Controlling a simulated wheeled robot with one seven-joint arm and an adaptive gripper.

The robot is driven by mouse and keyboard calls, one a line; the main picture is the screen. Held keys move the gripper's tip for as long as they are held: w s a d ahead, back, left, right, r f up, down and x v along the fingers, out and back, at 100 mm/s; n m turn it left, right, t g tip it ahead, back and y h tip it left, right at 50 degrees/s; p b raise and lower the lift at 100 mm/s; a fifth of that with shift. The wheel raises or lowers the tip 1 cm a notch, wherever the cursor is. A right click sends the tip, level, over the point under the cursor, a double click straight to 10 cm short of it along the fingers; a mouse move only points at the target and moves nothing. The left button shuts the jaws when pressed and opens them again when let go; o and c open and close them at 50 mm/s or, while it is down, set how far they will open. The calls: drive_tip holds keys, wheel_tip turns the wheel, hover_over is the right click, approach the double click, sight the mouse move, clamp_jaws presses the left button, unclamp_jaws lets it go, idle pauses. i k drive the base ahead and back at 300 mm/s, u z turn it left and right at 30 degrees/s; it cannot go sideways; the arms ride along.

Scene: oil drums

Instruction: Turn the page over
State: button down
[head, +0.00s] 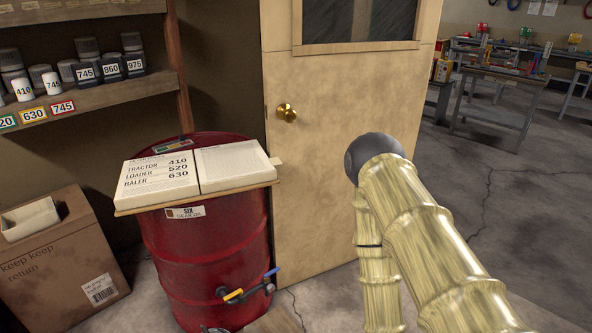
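An open book (160,179) lies on a thin board (216,197) on top of a red oil drum (205,260). Its left page reads TRACTOR 410, LOADER 520, BALER 630. Its right page (235,166) bears small text too fine to read. A small pale tab (276,161) sticks out at the right edge of the book. My arm shows at the right, in front of the door, apart from the book. My gripper's fingers cannot be made out in the head view.
A shelf (95,97) with numbered filters stands at the upper left. A cardboard box (65,262) stands left of the drum. A cream door (330,120) with a brass knob (287,113) is right behind the drum. Taps (245,289) project from the drum's front. Workbenches stand far right.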

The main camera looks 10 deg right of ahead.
sight(220, 163)
drive_tip(key=z, duration=0.65)
drive_tip(key=i, duration=1.25)
drive_tip(key=u, duration=0.2)
